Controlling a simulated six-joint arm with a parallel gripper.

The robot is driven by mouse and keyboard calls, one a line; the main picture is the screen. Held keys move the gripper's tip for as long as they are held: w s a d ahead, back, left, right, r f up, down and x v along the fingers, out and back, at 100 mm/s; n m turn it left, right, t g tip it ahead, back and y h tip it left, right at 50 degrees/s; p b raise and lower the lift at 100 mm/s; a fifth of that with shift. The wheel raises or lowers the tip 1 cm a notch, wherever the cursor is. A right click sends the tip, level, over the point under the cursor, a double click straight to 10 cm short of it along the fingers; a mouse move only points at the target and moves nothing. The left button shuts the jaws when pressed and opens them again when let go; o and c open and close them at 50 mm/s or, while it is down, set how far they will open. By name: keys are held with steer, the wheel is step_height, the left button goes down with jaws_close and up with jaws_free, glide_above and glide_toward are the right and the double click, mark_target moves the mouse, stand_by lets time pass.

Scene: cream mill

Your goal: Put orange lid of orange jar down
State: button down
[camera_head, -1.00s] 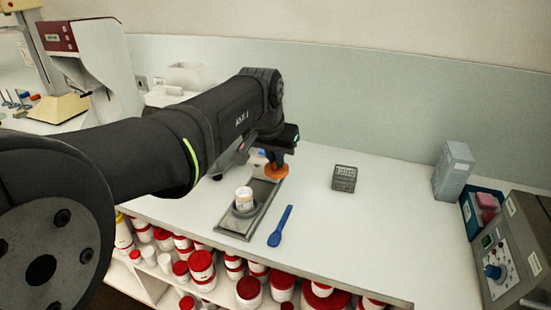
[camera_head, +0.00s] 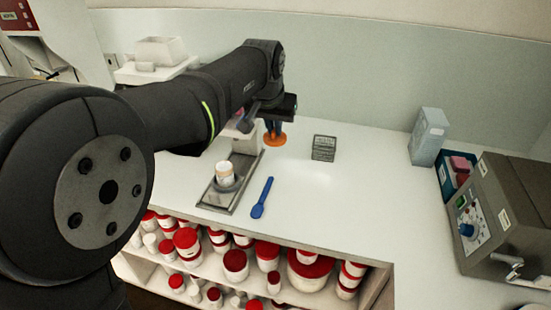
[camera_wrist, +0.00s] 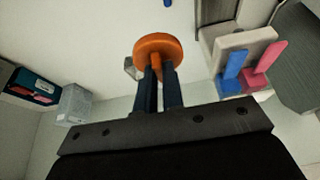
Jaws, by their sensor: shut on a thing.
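My gripper (camera_head: 273,126) is shut on the orange lid (camera_head: 274,139), with its fingers pointing down. The lid is just right of the scale's far end, low over the white table; I cannot tell whether it touches. In the wrist view, the lid (camera_wrist: 158,44) is a round orange disc with a stem between the dark blue fingers (camera_wrist: 160,75). A small open-looking white jar (camera_head: 226,173) with a faint orange tint at its top stands on the near part of the metal scale (camera_head: 214,197), apart from the lid.
A blue spoon (camera_head: 262,198) lies right of the scale. A small grey block (camera_head: 323,148) stands right of the lid. A grey box (camera_head: 428,136), a blue tray (camera_head: 444,180) and a grey machine (camera_head: 500,215) are at the right. The table's middle right is clear.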

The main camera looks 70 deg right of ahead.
steer(key=s+d+f, duration=0.7)
steer(key=s+f, duration=0.1)
steer(key=f, duration=0.1)
steer(key=w+d+f, duration=0.2)
steer(key=w, duration=0.1)
steer(key=w+d+f, duration=0.1)
steer(key=w+f, duration=0.1)
steer(key=w, duration=0.1)
steer(key=w+d+f, duration=0.2)
steer(key=w+f, duration=0.1)
steer(key=shift+w+d, duration=0.3)
steer(key=shift+w, duration=0.05)
steer(key=shift+w+f, duration=0.15)
steer(key=shift+f, duration=1.9)
steer(key=shift+f, duration=0.15)
steer(key=c, duration=1.5)
jaws_free()
steer(key=shift+c, duration=0.2)
steer(key=v, duration=1.2)
